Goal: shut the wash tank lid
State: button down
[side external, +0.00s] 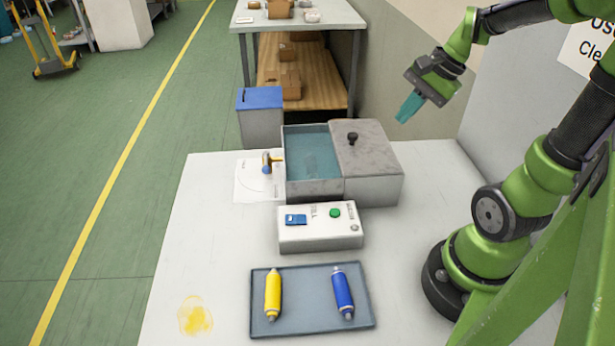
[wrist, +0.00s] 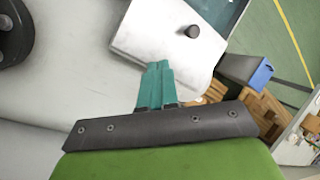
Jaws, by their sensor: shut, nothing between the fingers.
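The wash tank (side external: 312,188) is a grey metal box on the white table. Its lid (side external: 366,146), a flat grey plate with a black knob (side external: 352,138), covers the right part, and the left part is open, showing a teal inside. In the wrist view the lid (wrist: 165,40) and its knob (wrist: 190,31) are near the top, with a strip of the open tank (wrist: 222,12) beyond. My gripper (side external: 408,108) is above and to the right of the tank, apart from the lid. Its teal fingers (wrist: 157,68) are shut together and empty.
A control box (side external: 320,228) with a green button stands in front of the tank.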

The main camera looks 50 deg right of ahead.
jog(key=s+d+m+y, duration=0.1)
jog(key=s+d+m, duration=0.1)
jog(key=d+m, duration=0.45)
jog(key=m+t+y, duration=0.2)
jog(key=m, duration=0.2)
send_near(373, 145)
jog(key=w+a, duration=0.1)
jog(key=w+a+f, duration=0.1)
jog(key=shift+w+a+f, duration=0.1)
jog(key=shift+w+f, duration=0.2)
jog(key=w+a, duration=0.1)
jog(key=w+a+f, duration=0.1)
jog(key=shift+w, duration=0.4)
jog(key=shift+w+a+f, duration=0.1)
jog(key=shift+w+a, duration=0.15)
jog(key=shift+w, duration=0.2)
jog(key=w+a, duration=0.9)
jog(key=shift+w+a, duration=0.15)
jog(key=shift+a, duration=0.1)
